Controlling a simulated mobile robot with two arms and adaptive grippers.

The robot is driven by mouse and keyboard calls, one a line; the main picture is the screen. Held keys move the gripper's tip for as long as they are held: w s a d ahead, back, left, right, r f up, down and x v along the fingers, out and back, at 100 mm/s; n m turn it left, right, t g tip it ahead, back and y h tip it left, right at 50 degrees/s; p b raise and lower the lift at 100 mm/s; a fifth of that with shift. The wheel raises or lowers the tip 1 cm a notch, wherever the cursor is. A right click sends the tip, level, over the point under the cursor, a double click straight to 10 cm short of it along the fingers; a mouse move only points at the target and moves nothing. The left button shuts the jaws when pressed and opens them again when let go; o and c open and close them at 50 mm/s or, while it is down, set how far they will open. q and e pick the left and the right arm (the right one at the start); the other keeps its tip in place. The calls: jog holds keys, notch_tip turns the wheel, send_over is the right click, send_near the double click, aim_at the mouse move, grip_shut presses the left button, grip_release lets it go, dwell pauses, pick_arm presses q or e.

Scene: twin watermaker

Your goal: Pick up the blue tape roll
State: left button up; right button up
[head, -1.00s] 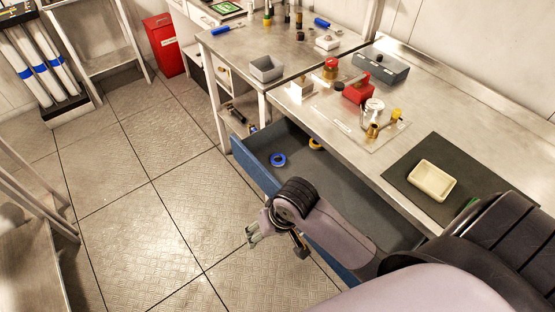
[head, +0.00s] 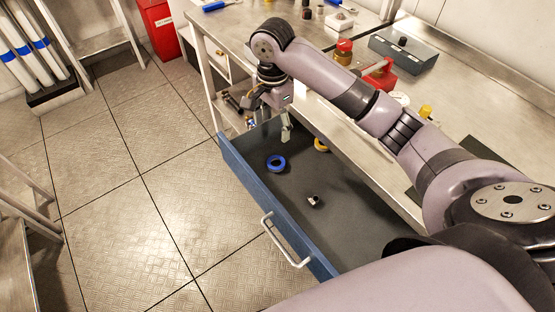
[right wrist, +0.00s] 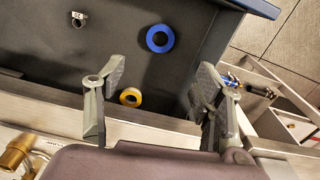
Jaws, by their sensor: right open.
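The blue tape roll (head: 276,163) lies flat in the open blue drawer (head: 244,181), near its far left end. It also shows in the right wrist view (right wrist: 160,38), beyond and between the fingertips. My right gripper (head: 270,121) is above the far end of the drawer, pointing down, apart from the roll. In the right wrist view its two fingers (right wrist: 160,85) are wide apart with nothing between them. My left gripper is not in view.
A small metal part (head: 313,201) lies nearer. The workbench (head: 462,92) overhangs the drawer's right side. The floor at left is clear.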

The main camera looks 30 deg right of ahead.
send_over(274, 161)
jog(key=s+a, duration=0.1)
jog(key=s, duration=0.2)
notch_tip(274, 161, down, 6)
jog(key=f, duration=0.3)
jog(key=shift+w, duration=0.4)
jog(key=shift+f, duration=0.95)
jog(key=f, duration=0.4)
jog(key=shift+w+f, duration=0.2)
jog(key=shift+f, duration=0.3)
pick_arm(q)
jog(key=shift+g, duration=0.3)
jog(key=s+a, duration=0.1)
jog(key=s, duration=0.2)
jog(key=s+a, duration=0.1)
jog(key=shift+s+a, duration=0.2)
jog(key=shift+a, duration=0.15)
pick_arm(e)
jog(key=shift+d, duration=0.1)
jog(key=c, duration=0.7)
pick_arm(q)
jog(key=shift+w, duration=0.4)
pick_arm(e)
jog(key=c, duration=0.3)
